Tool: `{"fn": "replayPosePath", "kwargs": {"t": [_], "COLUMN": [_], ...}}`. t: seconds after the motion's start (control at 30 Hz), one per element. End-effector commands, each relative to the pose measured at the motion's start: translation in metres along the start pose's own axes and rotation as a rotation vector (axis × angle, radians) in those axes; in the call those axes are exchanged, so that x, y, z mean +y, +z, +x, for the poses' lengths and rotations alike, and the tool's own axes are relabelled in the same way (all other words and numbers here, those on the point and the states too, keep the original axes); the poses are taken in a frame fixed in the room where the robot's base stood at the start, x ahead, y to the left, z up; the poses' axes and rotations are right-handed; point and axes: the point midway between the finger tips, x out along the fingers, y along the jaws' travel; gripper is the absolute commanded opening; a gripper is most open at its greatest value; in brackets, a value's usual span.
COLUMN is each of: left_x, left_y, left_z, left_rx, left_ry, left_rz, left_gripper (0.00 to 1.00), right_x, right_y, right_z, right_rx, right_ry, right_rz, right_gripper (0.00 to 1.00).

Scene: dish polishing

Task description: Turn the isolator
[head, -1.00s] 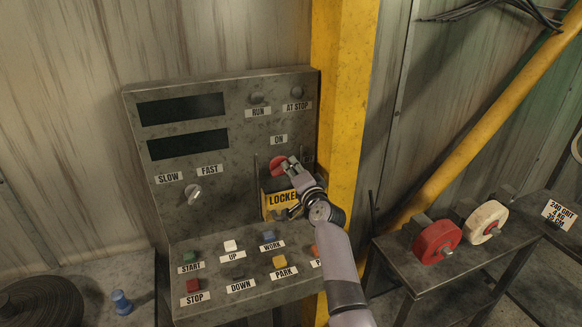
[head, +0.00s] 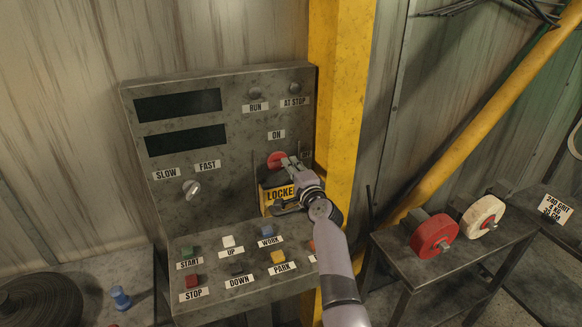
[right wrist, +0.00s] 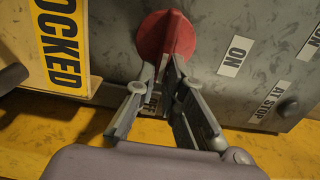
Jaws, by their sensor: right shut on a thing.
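The isolator is a round red knob (head: 276,161) with a raised grip, on the upright face of the grey control panel (head: 225,195), below the ON label. It also shows in the right wrist view (right wrist: 154,38), with the ON label to its right. My right gripper (head: 291,164) is at the knob, its fingers shut on the raised red grip; the fingertips show in the right wrist view (right wrist: 166,68). Part of the knob is hidden behind the fingers. A yellow LOCKED sign (head: 279,197) hangs just below the knob. My left gripper is not in view.
A yellow post (head: 338,90) stands close to the panel's right edge. Labelled push buttons fill the sloped lower desk, and a speed knob (head: 191,189) sits at left. A red wheel (head: 434,236) and a cream wheel (head: 484,215) rest on the bench at right.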

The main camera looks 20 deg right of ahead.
Motion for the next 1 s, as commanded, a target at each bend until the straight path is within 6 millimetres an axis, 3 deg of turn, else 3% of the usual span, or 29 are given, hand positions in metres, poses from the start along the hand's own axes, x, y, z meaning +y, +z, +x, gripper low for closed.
{"fn": "replayPosePath", "kwargs": {"t": [0.27,0.3,0.57,0.87,1.0], "left_x": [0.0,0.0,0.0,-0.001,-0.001], "left_y": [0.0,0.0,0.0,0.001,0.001], "left_z": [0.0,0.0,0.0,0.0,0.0], "left_rx": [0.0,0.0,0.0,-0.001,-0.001], "left_ry": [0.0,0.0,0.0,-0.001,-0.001], "left_rz": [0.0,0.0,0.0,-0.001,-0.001], "left_gripper": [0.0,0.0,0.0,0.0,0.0], "right_x": [0.002,0.002,0.001,-0.001,-0.014], "right_y": [0.001,0.001,0.0,0.0,0.001], "right_z": [0.0,0.0,0.0,0.0,0.001], "right_rx": [-0.001,-0.001,-0.001,0.0,-0.001], "right_ry": [0.004,0.004,0.002,0.0,-0.005], "right_rz": [0.004,0.004,0.002,0.001,0.002], "right_gripper": [0.0,0.12,0.29,0.3,0.3]}}
